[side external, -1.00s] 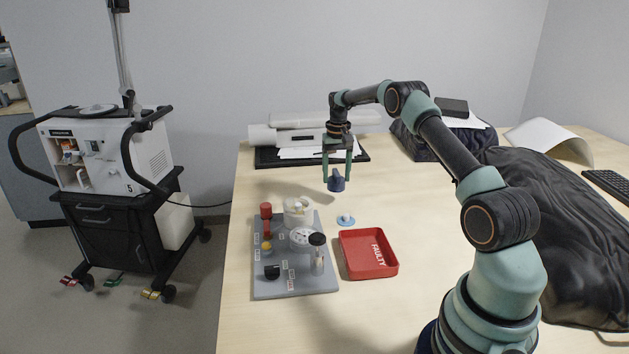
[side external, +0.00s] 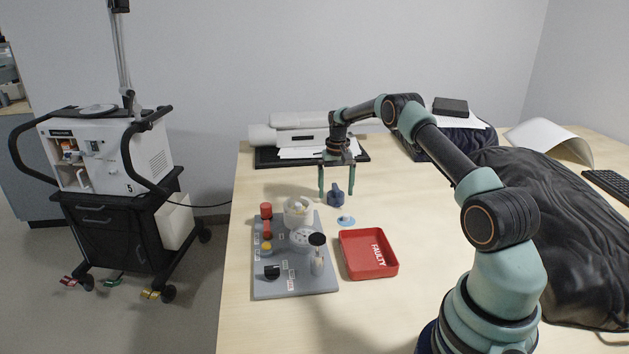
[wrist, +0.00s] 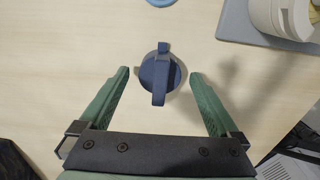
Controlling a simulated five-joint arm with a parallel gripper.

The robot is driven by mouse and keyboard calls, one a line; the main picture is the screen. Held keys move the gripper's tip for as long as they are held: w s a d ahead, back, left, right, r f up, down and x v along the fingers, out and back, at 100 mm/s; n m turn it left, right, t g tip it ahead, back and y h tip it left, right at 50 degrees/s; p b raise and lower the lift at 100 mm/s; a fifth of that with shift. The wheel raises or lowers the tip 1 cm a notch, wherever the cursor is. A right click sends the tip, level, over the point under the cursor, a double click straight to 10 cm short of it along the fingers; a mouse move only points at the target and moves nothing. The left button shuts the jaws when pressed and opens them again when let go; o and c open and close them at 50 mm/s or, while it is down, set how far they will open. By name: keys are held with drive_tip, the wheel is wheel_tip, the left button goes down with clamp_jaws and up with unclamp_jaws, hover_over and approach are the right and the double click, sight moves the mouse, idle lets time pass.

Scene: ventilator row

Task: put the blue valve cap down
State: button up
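The blue valve cap (side external: 336,196) stands on the bare table, behind the small light-blue disc. In the wrist view the cap (wrist: 159,75) sits between and just beyond the two green fingertips, with table showing on both sides of it. My gripper (side external: 337,193) is open around the cap's near space and does not touch it. The wrist view shows the fingers of my gripper (wrist: 158,76) spread wide and empty.
A light-blue disc with a white piece (side external: 346,221) lies in front of the cap. A grey board (side external: 296,289) with several parts is at front left. A red tray marked FAULTY (side external: 370,273) is at front right. A black tray with papers (side external: 265,158) lies behind.

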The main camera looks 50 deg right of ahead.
sight(336, 187)
wheel_tip(336, 187, up, 12)
drive_tip(key=a+r+n+t, duration=0.1)
drive_tip(key=a+r+n, duration=0.1)
drive_tip(key=a+r, duration=0.7)
drive_tip(key=s+a+r+n+t, duration=0.25)
drive_tip(key=s+a, duration=0.25)
drive_tip(key=a, duration=0.4)
drive_tip(key=s+a+r+n+t, duration=0.1)
drive_tip(key=s+a+r+n, duration=0.1)
drive_tip(key=s+a+r, duration=0.5)
drive_tip(key=s+a+f+n+t, duration=0.1)
drive_tip(key=s+a+f+n, duration=0.1)
drive_tip(key=s+a+f, duration=0.4)
drive_tip(key=shift+s+a+f, duration=0.4)
drive_tip(key=shift+a+f, duration=0.35)
drive_tip(key=shift+f, duration=0.1)
